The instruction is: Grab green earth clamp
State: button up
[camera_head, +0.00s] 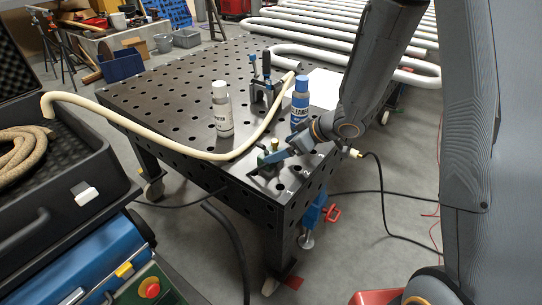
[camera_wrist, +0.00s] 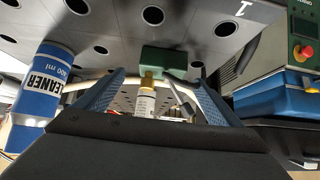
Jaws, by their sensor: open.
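The green earth clamp (camera_wrist: 163,60) sits at the table corner, with a brass-coloured part (camera_wrist: 149,80) on it. In the wrist view it lies ahead of and between the tips of my blue gripper fingers (camera_wrist: 150,88). My gripper is open, one finger on each side, and I see no firm contact.
A blue CLEANER bottle (camera_head: 299,102) stands close to my arm, also in the wrist view (camera_wrist: 44,88). A white bottle (camera_head: 222,110), a cream hose (camera_head: 160,139) and a blue-black clamp tool (camera_head: 262,92) are on the perforated table (camera_head: 170,85). A black case (camera_head: 100,190) is at left.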

aim_at(270, 151)
jog(key=shift+a+p+x, duration=0.2)
jog(key=shift+p+x, duration=0.7)
jog(key=shift+x, duration=2.15)
jog(key=shift+s+r, duration=0.1)
jog(key=shift+r, duration=0.05)
jog(key=c, duration=1.6)
jog(key=shift+c, duration=1.1)
jog(key=shift+r, duration=0.15)
